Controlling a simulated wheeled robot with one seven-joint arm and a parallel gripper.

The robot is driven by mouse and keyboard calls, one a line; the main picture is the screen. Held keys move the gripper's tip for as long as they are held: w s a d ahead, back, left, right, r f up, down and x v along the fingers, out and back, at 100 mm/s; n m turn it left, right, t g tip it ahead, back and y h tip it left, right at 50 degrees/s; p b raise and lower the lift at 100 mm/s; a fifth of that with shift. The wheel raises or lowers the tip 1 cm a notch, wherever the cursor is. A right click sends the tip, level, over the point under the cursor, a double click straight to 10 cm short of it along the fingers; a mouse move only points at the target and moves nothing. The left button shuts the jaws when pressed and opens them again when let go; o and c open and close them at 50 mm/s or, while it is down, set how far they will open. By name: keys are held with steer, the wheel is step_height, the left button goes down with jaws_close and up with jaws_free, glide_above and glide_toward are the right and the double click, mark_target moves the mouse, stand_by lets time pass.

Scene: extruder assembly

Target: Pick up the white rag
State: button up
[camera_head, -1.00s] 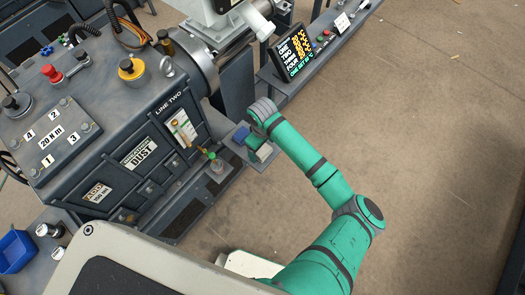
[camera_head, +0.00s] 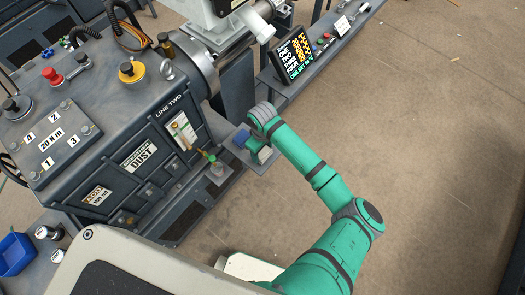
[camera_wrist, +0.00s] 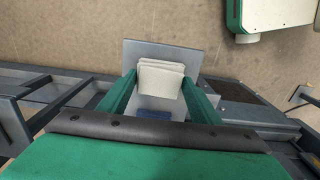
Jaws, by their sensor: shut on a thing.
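The white rag (camera_wrist: 161,76) is a folded, layered pad between the two green fingers of my gripper (camera_wrist: 160,88) in the wrist view. My gripper is shut on the rag, above a small grey shelf plate (camera_wrist: 190,53). I cannot tell whether the rag still touches the plate. In the head view my gripper (camera_head: 256,150) is at the small shelf beside the machine, and the rag is not clearly visible there.
A blue item (camera_wrist: 153,114) lies close to my gripper's palm side. A display panel (camera_head: 294,55) stands behind. The floor on the right is clear.

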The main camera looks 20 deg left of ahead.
steer(key=shift+d+r, duration=0.2)
steer(key=shift+r, duration=0.95)
steer(key=s+a+r, duration=0.2)
steer(key=s+r, duration=0.3)
steer(key=s, duration=0.1)
steer(key=s+a+r, duration=0.2)
steer(key=s+r, duration=0.3)
steer(key=s, duration=0.2)
steer(key=shift+s+a, duration=0.2)
steer(key=shift+a, duration=0.2)
